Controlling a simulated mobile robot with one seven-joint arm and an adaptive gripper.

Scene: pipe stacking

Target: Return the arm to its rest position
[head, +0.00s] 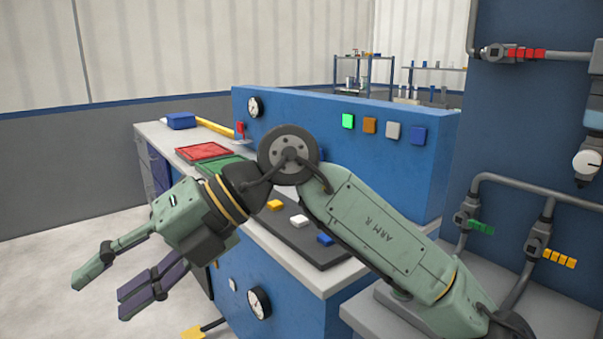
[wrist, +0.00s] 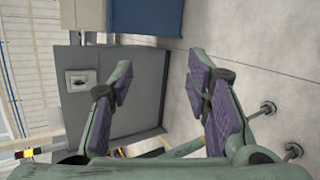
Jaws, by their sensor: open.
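My gripper (head: 115,272) is at the lower left in the head view, off the left side of the workbench (head: 335,281) and over the pale floor. Its fingers are spread apart with nothing between them. The wrist view also shows my gripper (wrist: 158,85) open and empty, with purple pads on both fingers. My green arm is bent at a dark round joint over the bench and runs down to the lower right. The arm hides part of the bench top.
A dark mat (head: 292,236) holds orange, white and blue pieces. Red (head: 205,151) and green trays lie farther back. A blue panel (head: 300,110) with coloured buttons rises behind. Pipes with valves (head: 545,230) stand at the right. The floor (head: 60,235) at left is clear.

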